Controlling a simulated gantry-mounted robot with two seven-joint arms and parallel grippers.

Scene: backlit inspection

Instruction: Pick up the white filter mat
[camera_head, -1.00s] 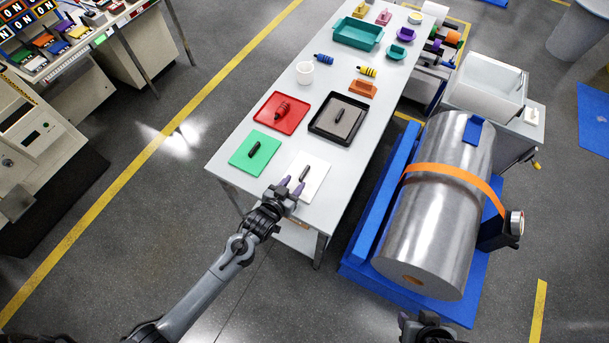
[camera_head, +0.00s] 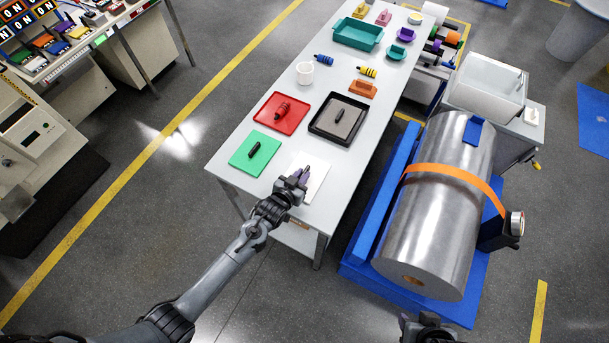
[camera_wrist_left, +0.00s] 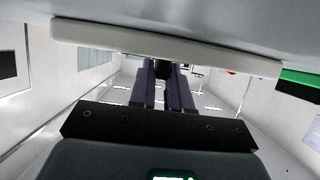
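The white filter mat (camera_head: 318,172) lies flat at the near end of the grey table, and my left gripper covers part of it. In the left wrist view, a pale slab edge (camera_wrist_left: 100,35) crosses the top. My left gripper (camera_head: 303,174) is over the mat at its dark bar-shaped handle. In the left wrist view, its purple fingers (camera_wrist_left: 164,75) stand close together with the dark handle between them, and no clear gap shows. The fingertips are partly hidden. My right gripper (camera_head: 425,326) shows only in part at the bottom edge, away from the table.
A green mat (camera_head: 243,156) lies left of the white one. A red tray (camera_head: 272,118) and a black tray with a grey mat (camera_head: 322,129) lie behind. A big metal roll (camera_head: 440,215) on a blue stand is right of the table (camera_head: 372,125).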

